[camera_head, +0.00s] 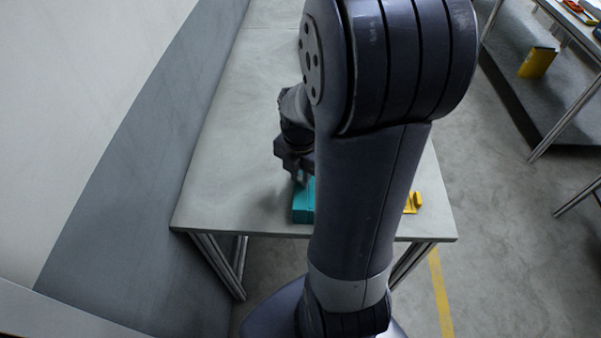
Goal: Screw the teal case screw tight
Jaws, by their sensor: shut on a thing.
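A teal case (303,208) lies on the grey table near its front edge, and my arm covers its right part. My gripper (301,179) points down at the top of the case, at its far side. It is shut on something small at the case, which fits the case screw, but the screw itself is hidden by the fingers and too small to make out. I cannot tell how far the screw is in.
The table (230,190) is clear left of the case. A yellow object (416,202) lies on the table right of my arm, partly hidden. A shelf (515,85) at the far right holds a yellow box (537,62). A wall stands at the left.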

